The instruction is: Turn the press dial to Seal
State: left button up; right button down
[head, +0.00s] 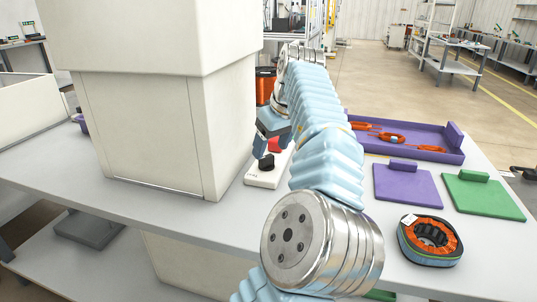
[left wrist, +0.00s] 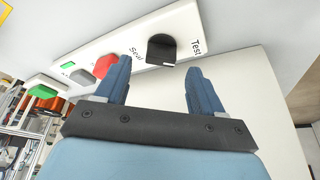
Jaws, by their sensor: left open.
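The press dial is a black knob (head: 266,162) on a white control panel (head: 262,180) beside the large beige press housing (head: 150,130). In the left wrist view the dial (left wrist: 161,48) sits between the printed words "Seal" and "Test"; I cannot tell for sure which its pointer faces. My left gripper (left wrist: 160,78) is open, its blue fingers spread on either side of the dial in that view, with nothing between them. In the head view the left gripper (head: 263,147) is close to the dial, partly hidden by my arm. My right gripper is not in view.
A purple tray (head: 455,157) with copper-coloured coils, purple and green plates (head: 485,198), and a wound ring (head: 430,242) lie right of my arm.

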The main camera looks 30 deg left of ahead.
aim_at(267, 157)
pick_arm(q)
jog(key=shift+x, duration=1.95)
jog(key=c, duration=1.1)
jog(key=shift+o, duration=0.2)
